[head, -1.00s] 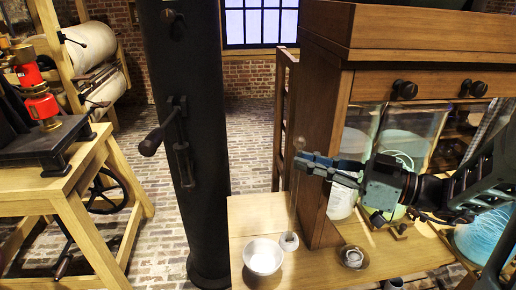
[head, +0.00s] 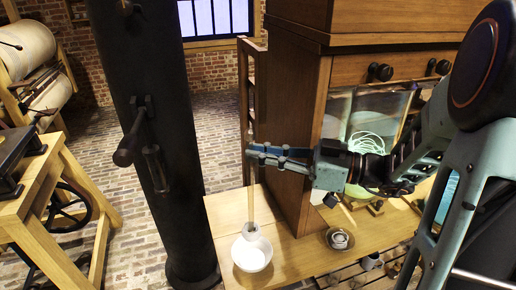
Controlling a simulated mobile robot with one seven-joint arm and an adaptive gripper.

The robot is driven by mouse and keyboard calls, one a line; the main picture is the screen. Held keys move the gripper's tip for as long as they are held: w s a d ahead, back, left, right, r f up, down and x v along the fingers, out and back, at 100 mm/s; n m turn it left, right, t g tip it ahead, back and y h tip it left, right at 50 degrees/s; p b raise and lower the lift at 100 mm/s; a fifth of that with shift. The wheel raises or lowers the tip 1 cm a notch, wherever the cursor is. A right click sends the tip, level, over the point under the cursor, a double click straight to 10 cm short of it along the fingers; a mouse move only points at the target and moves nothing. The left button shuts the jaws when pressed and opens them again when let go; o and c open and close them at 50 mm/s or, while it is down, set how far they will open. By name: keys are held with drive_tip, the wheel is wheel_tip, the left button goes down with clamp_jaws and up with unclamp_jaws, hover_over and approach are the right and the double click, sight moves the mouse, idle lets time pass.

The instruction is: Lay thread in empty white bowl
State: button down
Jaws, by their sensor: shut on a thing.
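My gripper (head: 250,149) is shut on the upper end of a thin pale thread (head: 250,195) and holds it above the left end of the wooden bench. The thread hangs almost straight down. A small greyish round piece (head: 251,231) shows at its lower end, at the far rim of the white bowl (head: 251,256). I cannot tell whether this piece touches the bowl. The bowl stands upright near the bench's front left corner, and its visible inside looks empty.
A small dish (head: 340,239) with a round object in it stands right of the bowl. A black column (head: 150,150) stands to the left. Bare bench top (head: 290,247) lies between bowl and dish.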

wheel_tip(320, 180, down, 6)
drive_tip(key=b, duration=0.1)
idle(0.4)
idle(1.2)
